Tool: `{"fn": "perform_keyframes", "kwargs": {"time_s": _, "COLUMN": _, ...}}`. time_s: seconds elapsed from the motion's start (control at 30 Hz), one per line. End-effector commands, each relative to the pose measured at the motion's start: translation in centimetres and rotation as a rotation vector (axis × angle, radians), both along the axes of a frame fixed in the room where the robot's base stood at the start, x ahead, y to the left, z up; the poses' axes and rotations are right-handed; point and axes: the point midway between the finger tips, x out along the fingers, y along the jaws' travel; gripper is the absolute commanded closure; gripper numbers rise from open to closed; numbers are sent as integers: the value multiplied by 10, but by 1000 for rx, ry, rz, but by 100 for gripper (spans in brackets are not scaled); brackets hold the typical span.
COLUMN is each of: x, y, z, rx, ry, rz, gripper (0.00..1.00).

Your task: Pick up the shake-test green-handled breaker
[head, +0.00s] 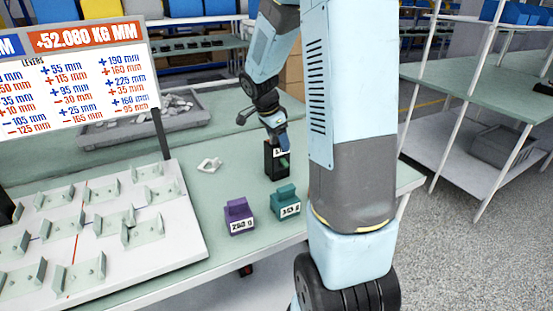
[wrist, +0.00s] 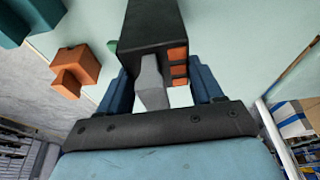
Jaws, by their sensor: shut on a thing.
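A black breaker (head: 271,162) with a white label and a green handle (head: 285,161) is upright at the back of the green table, under my gripper (head: 277,138). In the wrist view the breaker (wrist: 150,25) shows orange strips on one side and a grey tab at its near end. A bit of green shows at its left edge. The blue fingers of my gripper (wrist: 162,88) are on either side of it, shut on it. I cannot tell whether its base touches the table.
A purple block (head: 239,217) and a teal block (head: 286,202), both labelled, stand in front of the breaker. An orange block (wrist: 76,74) is close beside it. A white tray (head: 150,258) with several holders lies left, beneath a sign (head: 85,75). A small white piece (head: 210,165) lies left.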

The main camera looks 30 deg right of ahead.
Motion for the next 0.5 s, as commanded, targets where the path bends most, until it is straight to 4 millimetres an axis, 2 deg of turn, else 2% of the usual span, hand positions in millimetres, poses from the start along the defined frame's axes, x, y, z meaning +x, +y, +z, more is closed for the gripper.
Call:
{"fn": "perform_keyframes", "kwargs": {"time_s": 0.03, "x": 0, "y": 0, "z": 0, "rx": 0, "ry": -1, "rz": 0, "gripper": 88}}
{"fn": "perform_keyframes", "kwargs": {"time_s": 0.17, "x": 0, "y": 0, "z": 0, "rx": 0, "ry": -1, "rz": 0, "gripper": 100}}
{"fn": "perform_keyframes", "kwargs": {"time_s": 0.5, "x": 1, "y": 0, "z": 1, "rx": -1, "ry": -2, "rz": 0, "gripper": 100}}
